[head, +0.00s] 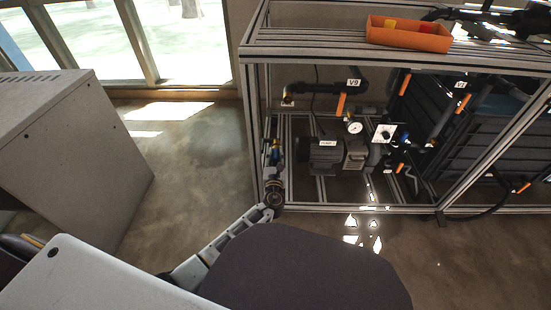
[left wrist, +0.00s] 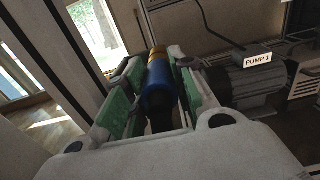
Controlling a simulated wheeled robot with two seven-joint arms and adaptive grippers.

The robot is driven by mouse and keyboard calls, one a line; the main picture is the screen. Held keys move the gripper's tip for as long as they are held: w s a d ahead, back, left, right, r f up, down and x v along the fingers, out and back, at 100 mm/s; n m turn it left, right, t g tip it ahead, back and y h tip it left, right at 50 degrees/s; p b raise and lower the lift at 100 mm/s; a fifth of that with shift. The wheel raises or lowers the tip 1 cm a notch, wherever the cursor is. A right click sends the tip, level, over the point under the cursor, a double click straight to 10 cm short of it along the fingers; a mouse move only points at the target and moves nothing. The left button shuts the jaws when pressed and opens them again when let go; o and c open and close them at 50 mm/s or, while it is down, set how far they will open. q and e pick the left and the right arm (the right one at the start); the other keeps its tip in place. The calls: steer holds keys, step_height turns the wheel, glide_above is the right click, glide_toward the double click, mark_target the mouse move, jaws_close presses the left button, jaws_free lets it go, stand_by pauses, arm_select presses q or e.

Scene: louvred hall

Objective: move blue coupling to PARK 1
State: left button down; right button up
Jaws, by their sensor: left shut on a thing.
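The blue coupling (left wrist: 160,95) is a blue cylinder with a brass-coloured end and a dark lower part. My left gripper (left wrist: 153,80) is shut on it, with green-padded fingers on both sides. In the head view my left gripper (head: 274,155) is at the left front post of the metal frame, left of the pump (head: 323,152). The coupling is small there and mostly covered by the gripper. The pump, labelled PUMP 1, also shows right of the gripper in the left wrist view (left wrist: 250,85). I see no PARK 1 label. My right gripper is out of view.
The aluminium frame (head: 345,207) holds a gauge (head: 355,127), pipes and orange-handled valves. An orange bin (head: 408,34) sits on its top. A grey cabinet (head: 75,160) stands at the left. The floor between cabinet and frame is clear.

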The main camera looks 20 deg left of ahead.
mark_target(275, 161)
arm_select(q)
steer(key=shift+w, duration=0.15)
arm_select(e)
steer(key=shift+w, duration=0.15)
arm_select(q)
steer(key=c, duration=1.1)
jaws_free()
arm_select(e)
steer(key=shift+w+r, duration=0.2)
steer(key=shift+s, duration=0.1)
arm_select(q)
steer(key=shift+s+d, duration=0.1)
steer(key=shift+s, duration=0.4)
steer(key=shift+p+v, duration=0.7)
steer(key=shift+v, duration=0.5)
steer(key=shift+p+v, duration=0.45)
steer(key=shift+v, duration=0.75)
steer(key=shift+s+d, duration=0.2)
steer(key=shift+s, duration=0.4)
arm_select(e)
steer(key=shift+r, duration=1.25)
